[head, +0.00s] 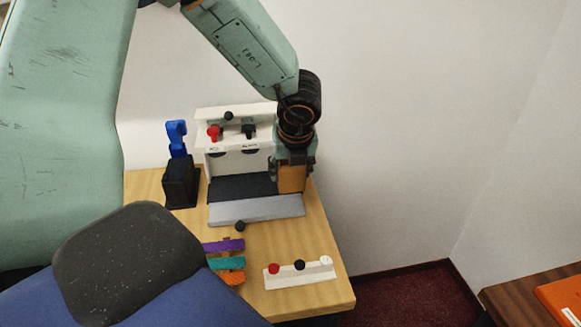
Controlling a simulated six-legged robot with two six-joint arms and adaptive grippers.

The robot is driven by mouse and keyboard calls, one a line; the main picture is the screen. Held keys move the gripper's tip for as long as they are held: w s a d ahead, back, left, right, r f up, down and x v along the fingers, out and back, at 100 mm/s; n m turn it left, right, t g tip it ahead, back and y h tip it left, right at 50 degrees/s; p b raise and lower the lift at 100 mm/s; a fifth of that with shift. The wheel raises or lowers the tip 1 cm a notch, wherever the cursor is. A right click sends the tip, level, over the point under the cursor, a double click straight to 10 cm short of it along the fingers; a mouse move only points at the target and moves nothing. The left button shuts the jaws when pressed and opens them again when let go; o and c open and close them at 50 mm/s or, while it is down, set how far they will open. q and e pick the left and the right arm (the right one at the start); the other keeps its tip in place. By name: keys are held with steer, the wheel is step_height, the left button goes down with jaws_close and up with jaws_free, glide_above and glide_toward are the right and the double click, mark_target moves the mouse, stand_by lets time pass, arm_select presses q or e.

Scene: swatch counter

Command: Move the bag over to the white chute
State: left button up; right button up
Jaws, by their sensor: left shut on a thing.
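My left gripper (293,160) points down at the right end of the white stand, shut on a tan-orange item (291,179) that I take to be the bag. The bag hangs upright between the fingers, its top hidden by them. It is in front of the stand's right side; I cannot tell whether it touches anything below. The white stand (236,163) has a red and a black fitting on its upper ledge and dark slots below them. No separate white chute can be made out; my gripper and arm cover the stand's right end. My right gripper is out of view.
A dark pad and a grey ramp (255,209) lie before the stand. A black holder with a blue tool (177,140) stands left. Purple, teal and orange pieces (228,263) lie in front, beside a white strip (300,275) with red, black and white knobs. The wooden table's (330,297) right edge is near.

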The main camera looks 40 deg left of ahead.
mark_target(291, 187)
arm_select(q)
steer(key=shift+s+a+f+b, duration=0.1)
steer(key=shift+a+f+b, duration=0.1)
steer(key=shift+f+b, duration=0.25)
steer(key=shift+a+f+b, duration=0.2)
steer(key=shift+f+b, duration=0.05)
steer(key=shift+f, duration=0.4)
steer(key=shift+d+f+b, duration=0.2)
steer(key=shift+f+b, duration=0.35)
steer(key=shift+b, duration=0.05)
steer(key=shift+d+f+b, duration=0.2)
steer(key=shift+f+b, duration=0.3)
steer(key=shift+b, duration=0.1)
steer(key=shift+f, duration=0.3)
steer(key=shift+a+f+b, duration=0.25)
steer(key=shift+b, duration=0.1)
steer(key=shift+r, duration=0.1)
steer(key=shift+d+r, duration=0.1)
steer(key=shift+d, duration=0.1)
steer(key=shift+a, duration=0.1)
steer(key=shift+a, duration=0.25)
steer(key=shift+d, duration=0.3)
